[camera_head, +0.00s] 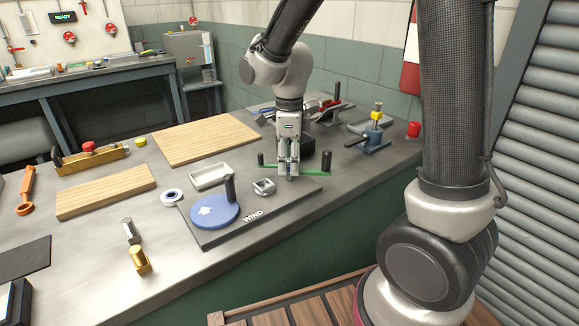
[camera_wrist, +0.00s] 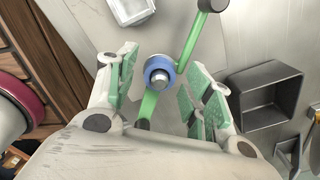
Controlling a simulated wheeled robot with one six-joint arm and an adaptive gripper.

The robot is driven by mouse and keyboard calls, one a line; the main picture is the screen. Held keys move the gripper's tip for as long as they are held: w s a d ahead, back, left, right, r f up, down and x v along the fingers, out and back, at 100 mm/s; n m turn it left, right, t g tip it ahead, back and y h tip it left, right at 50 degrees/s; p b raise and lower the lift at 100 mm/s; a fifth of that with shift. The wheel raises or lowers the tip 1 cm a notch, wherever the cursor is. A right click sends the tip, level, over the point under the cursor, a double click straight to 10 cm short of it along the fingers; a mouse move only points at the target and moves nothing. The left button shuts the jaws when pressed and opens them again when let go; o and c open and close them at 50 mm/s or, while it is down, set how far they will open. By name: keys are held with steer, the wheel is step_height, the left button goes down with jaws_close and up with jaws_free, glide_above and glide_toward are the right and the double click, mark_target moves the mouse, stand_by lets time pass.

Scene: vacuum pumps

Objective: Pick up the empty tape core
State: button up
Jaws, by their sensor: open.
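A blue ring (camera_wrist: 160,72) with a pale inner band sits around a grey metal post in the wrist view, over the middle of a green bar (camera_wrist: 187,45). It looks like a tape core; whether tape is on it I cannot tell. My gripper (camera_wrist: 163,88) is open, with its green-padded fingers on either side of the ring, apart from it. In the head view, my gripper (camera_head: 289,173) points down over the green bar (camera_head: 310,173) and hides the ring there. Another small white ring with a bluish inside (camera_head: 172,196) lies left of the dark board.
Black knobs stand at the bar's ends. A dark open box (camera_wrist: 265,95) is close to the right finger. A white tray (camera_head: 210,175) is behind the board.

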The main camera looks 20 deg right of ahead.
steer(key=shift+c, duration=0.3)
steer(key=c, duration=0.7)
